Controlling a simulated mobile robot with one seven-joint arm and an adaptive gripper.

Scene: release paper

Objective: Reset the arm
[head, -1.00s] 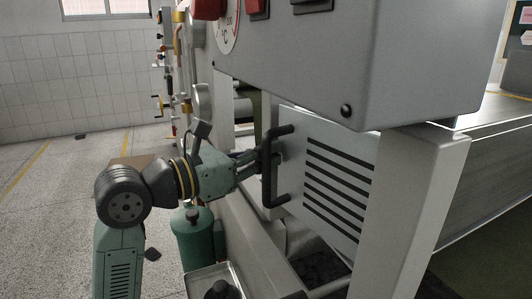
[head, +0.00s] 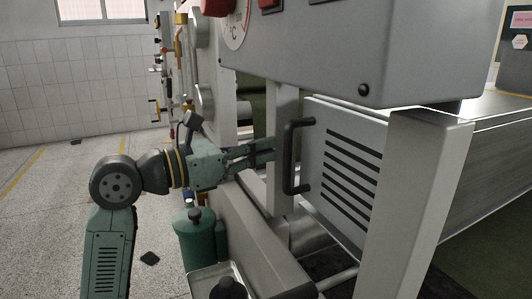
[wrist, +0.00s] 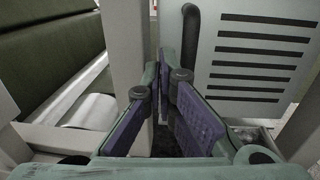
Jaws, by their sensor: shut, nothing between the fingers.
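My gripper (head: 272,148) is shut and empty in the head view. It points right, its fingertips beside the black handle (head: 290,160) of a grey slotted panel (head: 340,170). From the head view I cannot tell whether they touch. In the wrist view my gripper (wrist: 164,58) shows its two fingers with tips close together. There the handle (wrist: 190,35) stands just right of the fingertips, and the slotted panel (wrist: 250,105) fills the right side.
A grey machine housing (head: 300,50) hangs above my gripper. A light post (head: 415,200) stands to the right. A green cylinder (head: 195,245) stands below my arm, near a metal tray (head: 205,278). Open floor (head: 50,230) lies to the left.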

